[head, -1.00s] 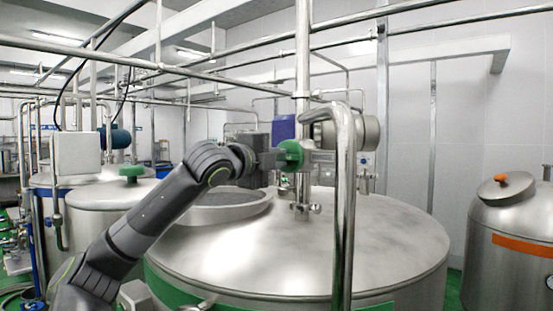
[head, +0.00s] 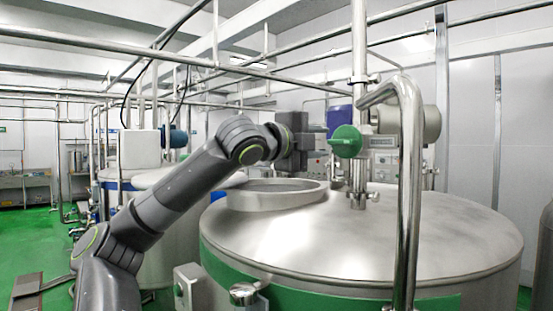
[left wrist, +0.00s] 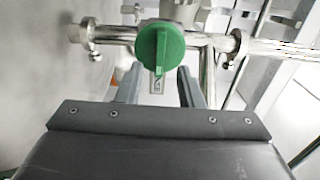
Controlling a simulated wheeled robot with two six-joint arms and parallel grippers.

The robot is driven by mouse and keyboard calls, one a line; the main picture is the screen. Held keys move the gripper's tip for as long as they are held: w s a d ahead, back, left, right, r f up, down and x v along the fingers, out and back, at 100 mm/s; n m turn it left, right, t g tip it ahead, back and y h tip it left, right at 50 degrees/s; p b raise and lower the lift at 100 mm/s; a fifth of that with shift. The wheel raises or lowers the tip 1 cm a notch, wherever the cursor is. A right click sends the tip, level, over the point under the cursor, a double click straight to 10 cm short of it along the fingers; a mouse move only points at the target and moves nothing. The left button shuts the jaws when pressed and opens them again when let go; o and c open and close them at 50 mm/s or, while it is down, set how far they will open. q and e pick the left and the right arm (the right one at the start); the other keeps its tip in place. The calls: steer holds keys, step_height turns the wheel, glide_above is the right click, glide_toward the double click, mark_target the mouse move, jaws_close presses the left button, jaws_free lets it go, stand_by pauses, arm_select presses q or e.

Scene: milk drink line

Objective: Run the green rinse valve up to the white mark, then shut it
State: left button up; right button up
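The green valve knob (head: 346,141) sits on a steel pipe assembly above the large tank lid. My left gripper (head: 318,146) is just left of it in the head view. In the left wrist view the green knob (left wrist: 161,47) is ahead, and my left gripper's two fingers (left wrist: 158,76) stand apart on either side below it, with nothing held. I cannot tell whether either finger touches the knob. A small pale plate with dark markings (left wrist: 157,85) shows under the knob; I cannot make out a white mark. My right gripper is not in view.
A bent steel pipe (head: 410,190) rises close to the right of the valve. The large steel tank (head: 330,240) fills the space below, with a raised round hatch (head: 277,196). Open green floor (head: 30,240) lies at left.

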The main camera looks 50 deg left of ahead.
arm_select(q)
steer(key=s+d+b, duration=0.1)
steer(key=s+b, duration=0.7)
steer(key=s, duration=0.4)
steer(key=shift+d, duration=0.15)
steer(key=shift+w+f, duration=0.1)
